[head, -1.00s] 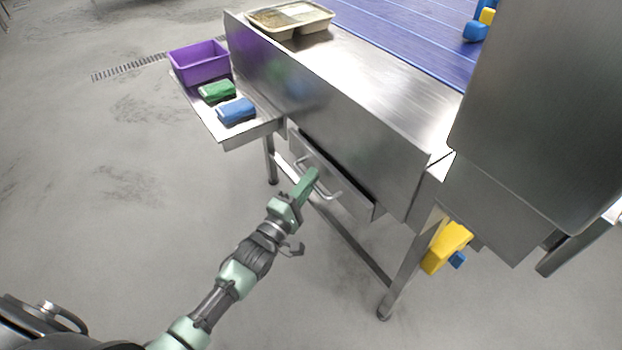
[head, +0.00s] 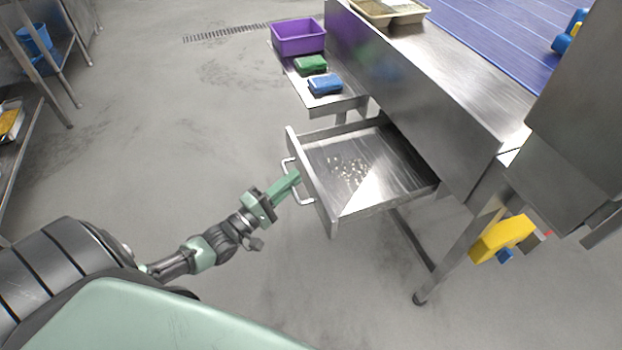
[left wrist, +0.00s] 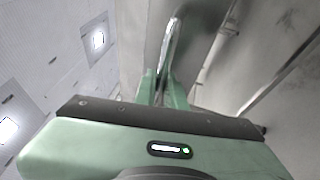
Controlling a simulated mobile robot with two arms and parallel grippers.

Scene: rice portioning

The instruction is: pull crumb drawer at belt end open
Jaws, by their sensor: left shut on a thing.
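The crumb drawer (head: 328,212) is a shallow steel tray pulled well out from under the belt end (head: 430,100). Pale crumbs (head: 350,168) lie on its floor. My left gripper (head: 296,178) is shut on the bar handle (head: 288,164) at the drawer's front. The left wrist view shows the green fingers (left wrist: 165,90) closed around the shiny handle (left wrist: 172,50). My right gripper is not in view.
A side shelf (head: 330,106) holds a purple bin (head: 298,37), a green sponge (head: 310,65) and a blue sponge (head: 325,84). A yellow object (head: 502,238) hangs by the table leg at the right. Floor left of the drawer is clear.

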